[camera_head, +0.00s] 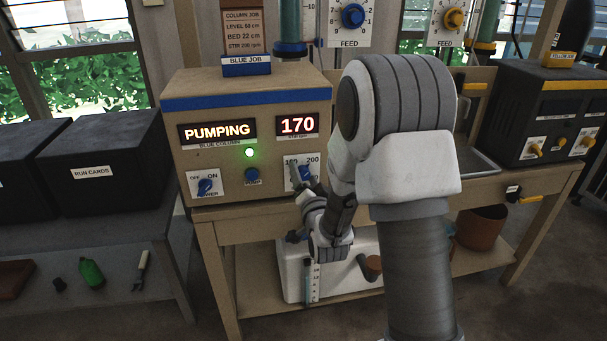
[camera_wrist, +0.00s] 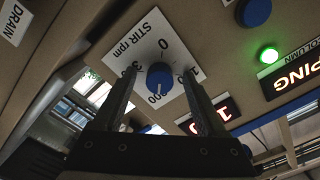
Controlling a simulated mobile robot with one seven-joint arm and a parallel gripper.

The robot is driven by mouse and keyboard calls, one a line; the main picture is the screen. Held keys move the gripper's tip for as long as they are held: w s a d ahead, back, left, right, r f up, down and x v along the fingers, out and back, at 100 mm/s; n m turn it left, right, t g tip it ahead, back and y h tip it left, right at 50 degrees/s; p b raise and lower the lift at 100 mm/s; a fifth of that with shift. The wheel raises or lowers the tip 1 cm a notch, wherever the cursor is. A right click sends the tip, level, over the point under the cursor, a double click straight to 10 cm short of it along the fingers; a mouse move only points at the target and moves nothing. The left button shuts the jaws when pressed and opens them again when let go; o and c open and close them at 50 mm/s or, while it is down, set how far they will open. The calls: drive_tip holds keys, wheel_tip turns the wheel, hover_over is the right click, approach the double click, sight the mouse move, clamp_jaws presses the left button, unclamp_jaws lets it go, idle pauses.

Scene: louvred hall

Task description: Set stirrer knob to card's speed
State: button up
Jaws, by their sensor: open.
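The blue stirrer knob (camera_wrist: 160,78) sits on a white plate (camera_wrist: 150,50) marked STIR rpm in the wrist view. Its light mark points down, near the partly hidden 200 label. In the head view the knob (camera_head: 306,173) shows beside my wrist. My gripper (camera_wrist: 160,73) is open, with one finger on each side of the knob; I cannot tell whether they touch it. The display (camera_head: 297,124) reads 170. The brown card (camera_head: 242,30) in the blue holder (camera_head: 246,66) says COLUMN JOB, LEVEL 50 cm, BED 22 cm, STIR 200 rpm.
The PUMPING sign (camera_head: 217,132) and a green lamp (camera_head: 249,153) are lit. A power knob (camera_head: 206,187) and a blue pump button (camera_head: 252,174) are left of the stirrer knob. A black RUN CARDS box (camera_head: 108,165) stands left. A yellow-job unit (camera_head: 545,110) stands right.

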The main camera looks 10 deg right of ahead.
drive_tip(key=s, duration=0.7)
idle(0.3)
drive_tip(key=shift+s, duration=0.1)
